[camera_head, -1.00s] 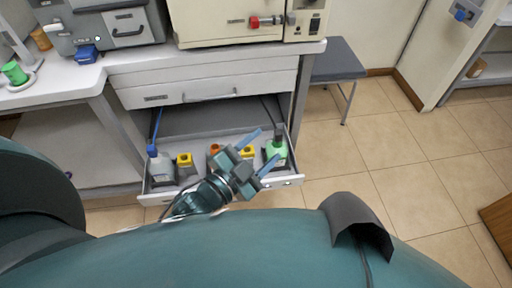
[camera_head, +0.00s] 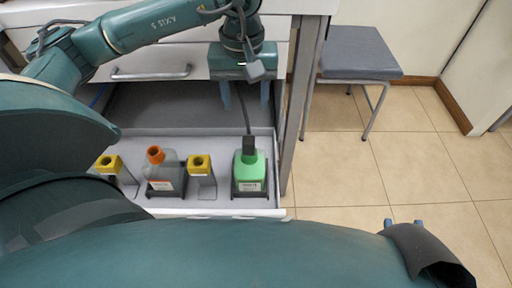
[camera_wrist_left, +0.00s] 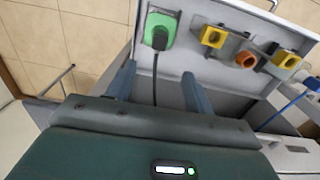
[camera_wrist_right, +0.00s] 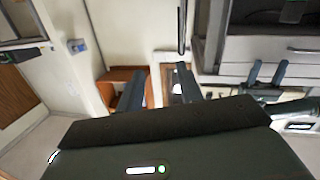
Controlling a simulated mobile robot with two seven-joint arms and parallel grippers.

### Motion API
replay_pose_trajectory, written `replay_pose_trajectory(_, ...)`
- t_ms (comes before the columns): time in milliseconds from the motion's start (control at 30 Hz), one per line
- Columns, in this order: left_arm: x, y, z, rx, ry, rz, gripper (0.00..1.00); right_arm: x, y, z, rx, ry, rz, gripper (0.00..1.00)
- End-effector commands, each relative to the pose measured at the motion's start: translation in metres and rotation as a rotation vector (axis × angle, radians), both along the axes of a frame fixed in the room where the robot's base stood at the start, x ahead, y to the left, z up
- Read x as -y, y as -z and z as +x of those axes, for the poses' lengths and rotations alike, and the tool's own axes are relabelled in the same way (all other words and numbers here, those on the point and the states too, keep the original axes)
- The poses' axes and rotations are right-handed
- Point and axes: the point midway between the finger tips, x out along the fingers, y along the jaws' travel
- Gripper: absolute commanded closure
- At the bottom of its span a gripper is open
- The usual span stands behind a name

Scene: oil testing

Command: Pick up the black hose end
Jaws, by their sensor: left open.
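The black hose end (camera_head: 249,145) sits in the mouth of a green-topped bottle (camera_head: 248,172) at the right end of the open drawer. Its hose rises toward the back, and the hose end also shows in the left wrist view (camera_wrist_left: 159,39). My left gripper (camera_head: 246,97) is open and empty, pointing down over the back right of the drawer. It is apart from the hose end, which appears beyond and between its fingers in the left wrist view. My right gripper (camera_wrist_right: 160,72) is open and empty.
The open drawer (camera_head: 215,213) also holds an orange-necked bottle (camera_head: 163,172) and yellow-topped pieces (camera_head: 200,165). A cabinet leg stands close right of the drawer. A grey stool (camera_head: 358,55) stands at right. The tiled floor is clear.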

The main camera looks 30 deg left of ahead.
Motion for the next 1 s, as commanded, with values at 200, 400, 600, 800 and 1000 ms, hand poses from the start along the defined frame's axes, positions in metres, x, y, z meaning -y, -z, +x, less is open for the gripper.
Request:
replay_pose_trajectory(200,-0.005,0.037,0.000,0.001,0.004,0.022,0.47,-0.003,0.002,0.000,0.065,-0.015,0.004,0.64)
replay_pose_trajectory(400,-0.004,0.069,0.000,0.004,0.003,0.019,0.47,-0.007,0.001,-0.001,0.126,-0.032,0.009,0.64)
replay_pose_trajectory(600,-0.003,0.079,0.000,0.005,0.004,0.017,0.47,-0.008,-0.001,-0.001,0.148,-0.039,0.012,0.64)
replay_pose_trajectory(800,0.004,0.102,-0.003,0.002,0.005,0.016,0.47,-0.011,0.001,-0.003,0.192,-0.055,0.016,0.64)
replay_pose_trajectory(1000,0.006,0.128,-0.004,0.004,0.003,0.015,0.47,-0.014,0.000,-0.004,0.226,-0.068,0.032,0.64)
